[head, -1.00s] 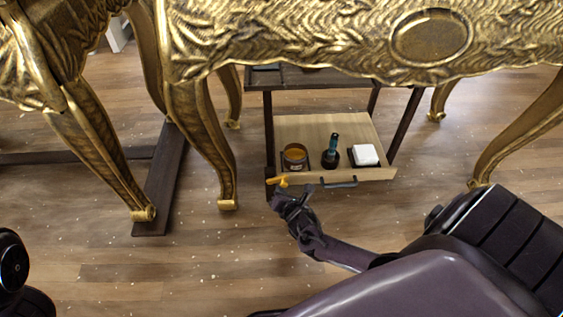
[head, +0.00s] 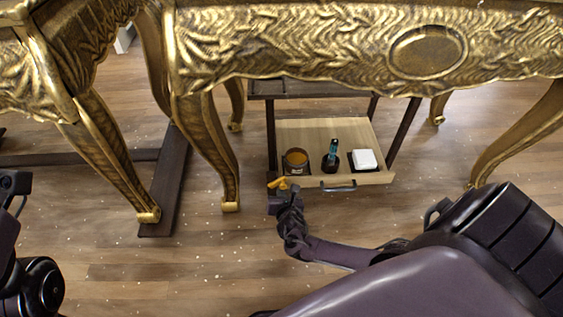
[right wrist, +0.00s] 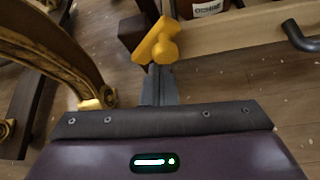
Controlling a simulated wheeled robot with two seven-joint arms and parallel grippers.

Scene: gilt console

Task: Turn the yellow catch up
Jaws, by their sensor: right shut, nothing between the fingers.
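The yellow catch (head: 279,183) sits at the front left corner of the small drawer unit under the gilt console. It lies slanted in the head view, and it shows large in the right wrist view (right wrist: 154,39) with a rounded knob at its lower right. My right gripper (head: 280,193) is shut and empty, just below the catch. In the right wrist view its closed fingertips (right wrist: 158,70) point at the catch's lower part. I cannot tell whether they touch it. Only dark parts of my left arm show at the left edge; its gripper is not seen.
The open drawer (head: 310,130) holds an amber jar (head: 296,161), a dark bottle with a teal top (head: 332,157) and a white block (head: 364,159). Its dark handle (head: 338,186) juts forward. Gilt legs (head: 222,160) stand left. The floor (head: 200,260) in front is clear.

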